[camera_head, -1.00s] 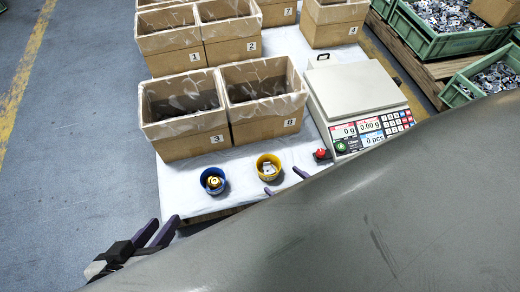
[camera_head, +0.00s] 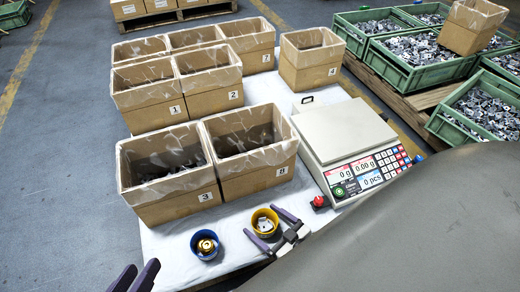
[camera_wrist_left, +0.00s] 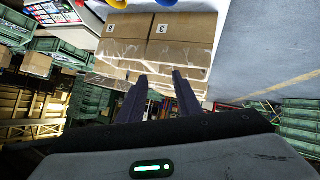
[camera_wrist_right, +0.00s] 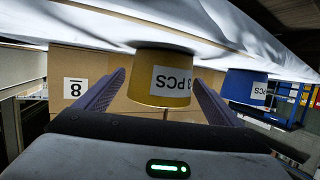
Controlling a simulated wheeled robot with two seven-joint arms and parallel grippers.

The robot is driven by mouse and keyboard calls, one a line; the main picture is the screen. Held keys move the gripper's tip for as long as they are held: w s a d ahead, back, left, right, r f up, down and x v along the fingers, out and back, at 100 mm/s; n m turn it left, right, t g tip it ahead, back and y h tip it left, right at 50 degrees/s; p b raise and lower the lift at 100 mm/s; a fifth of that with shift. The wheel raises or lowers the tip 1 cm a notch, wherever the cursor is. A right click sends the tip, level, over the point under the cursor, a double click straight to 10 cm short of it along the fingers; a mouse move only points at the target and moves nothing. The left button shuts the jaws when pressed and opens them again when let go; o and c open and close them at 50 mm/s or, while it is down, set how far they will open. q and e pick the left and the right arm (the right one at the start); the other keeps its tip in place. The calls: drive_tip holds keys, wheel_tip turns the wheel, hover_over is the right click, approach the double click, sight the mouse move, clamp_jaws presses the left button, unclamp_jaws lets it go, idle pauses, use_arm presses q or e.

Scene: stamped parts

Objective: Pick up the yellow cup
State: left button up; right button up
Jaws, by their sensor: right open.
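The yellow cup (camera_head: 265,215) stands on the white-covered table with metal parts inside. My right gripper (camera_head: 261,219) is open, one finger on each side of the cup. In the right wrist view, the picture is upside down and the yellow cup (camera_wrist_right: 158,90) with a "3 PCS" label sits between the two spread fingers (camera_wrist_right: 159,77); contact cannot be told. My left gripper (camera_head: 144,264) is open and empty at the bottom left, off the table's front edge. It also shows in the left wrist view (camera_wrist_left: 158,75) with nothing between its fingers.
A blue cup (camera_head: 205,245) with a yellow-topped part stands left of the yellow cup. Cardboard boxes 3 (camera_head: 180,207) and 8 (camera_head: 260,180) stand behind the cups. My grey arm fills the lower right.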

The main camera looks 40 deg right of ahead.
drive_tip(key=c, duration=1.1)
